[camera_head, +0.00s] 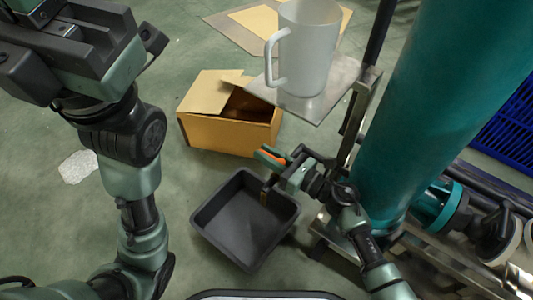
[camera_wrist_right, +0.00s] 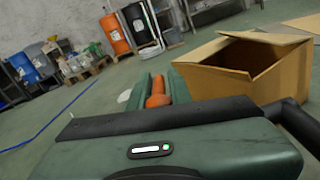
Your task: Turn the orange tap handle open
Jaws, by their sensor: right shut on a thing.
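The orange tap handle (camera_head: 272,157) shows as a small orange strip between the fingers of my right gripper (camera_head: 270,156). In the right wrist view, the orange handle (camera_wrist_right: 157,93) sits between the two green fingers, and the gripper is shut on it. The tap body is mostly hidden by my right gripper and wrist, so how far the handle is turned cannot be told. My left arm rises along the left side. Its gripper end (camera_head: 75,45) is at the top left, away from the tap, and its fingertips are not clear.
A black tray (camera_head: 206,207) lies on the floor below my right gripper. A cardboard box (camera_head: 225,135) stands behind it. A pale jug (camera_head: 308,50) stands on a metal plate (camera_head: 330,98). A large teal cylinder (camera_head: 440,90) fills the right side. Floor between my arms is partly clear.

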